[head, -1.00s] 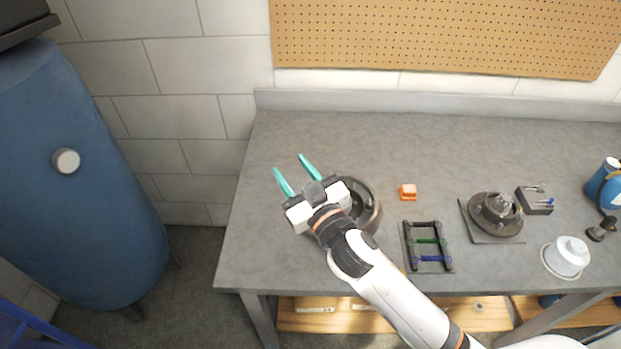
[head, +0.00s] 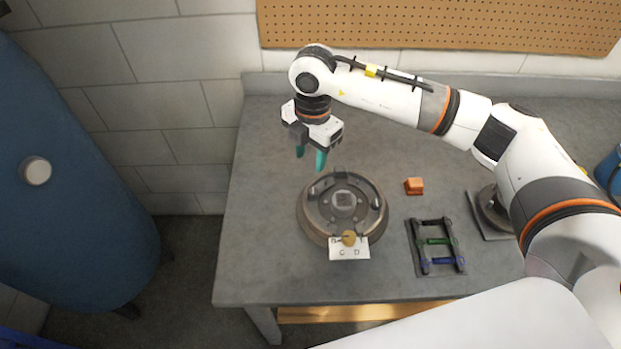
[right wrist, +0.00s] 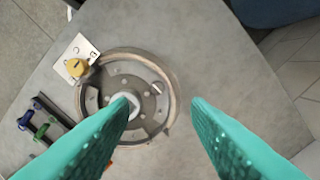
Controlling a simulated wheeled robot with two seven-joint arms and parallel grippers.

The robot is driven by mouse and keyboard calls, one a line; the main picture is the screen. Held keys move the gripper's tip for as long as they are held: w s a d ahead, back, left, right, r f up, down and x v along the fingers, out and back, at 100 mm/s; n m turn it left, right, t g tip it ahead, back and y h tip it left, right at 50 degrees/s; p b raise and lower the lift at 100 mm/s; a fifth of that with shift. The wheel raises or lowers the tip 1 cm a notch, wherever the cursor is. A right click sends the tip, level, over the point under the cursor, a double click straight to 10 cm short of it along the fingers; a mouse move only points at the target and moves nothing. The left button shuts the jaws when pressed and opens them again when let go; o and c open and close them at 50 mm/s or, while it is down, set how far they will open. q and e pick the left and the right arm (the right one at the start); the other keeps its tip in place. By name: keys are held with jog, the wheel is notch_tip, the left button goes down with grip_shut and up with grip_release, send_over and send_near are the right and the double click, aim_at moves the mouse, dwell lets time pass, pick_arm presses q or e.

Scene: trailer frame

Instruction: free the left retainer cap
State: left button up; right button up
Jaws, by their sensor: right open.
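A round metal brake assembly (head: 306,220) sits on the grey bench in the head view. A small dark part that looks like the left retainer cap (head: 311,194) is on its left side; a similar one (head: 375,203) is on its right. The left one appears as a small shiny part (right wrist: 158,88) in the right wrist view. My right gripper (head: 310,157) is open and empty, pointing down above the bench behind and left of the assembly. In the right wrist view its teal fingers (right wrist: 163,102) are spread, one covering part of the assembly. My left gripper is out of view.
A white plate marked C and D, with a brass knob (head: 349,238), is at the assembly's front edge. To the right are an orange block (head: 414,186) and a black rack (head: 424,262) with green and blue tools. Free bench lies left of the assembly.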

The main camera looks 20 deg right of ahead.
aim_at(313, 190)
jog(key=f+p, duration=0.1)
jog(key=f, duration=0.6)
jog(key=f+p, duration=0.1)
jog(key=f, duration=0.3)
jog(key=shift+d+f+p, duration=0.3)
jog(key=shift+f+p, duration=0.05)
jog(key=shift+c, duration=0.3)
grip_shut()
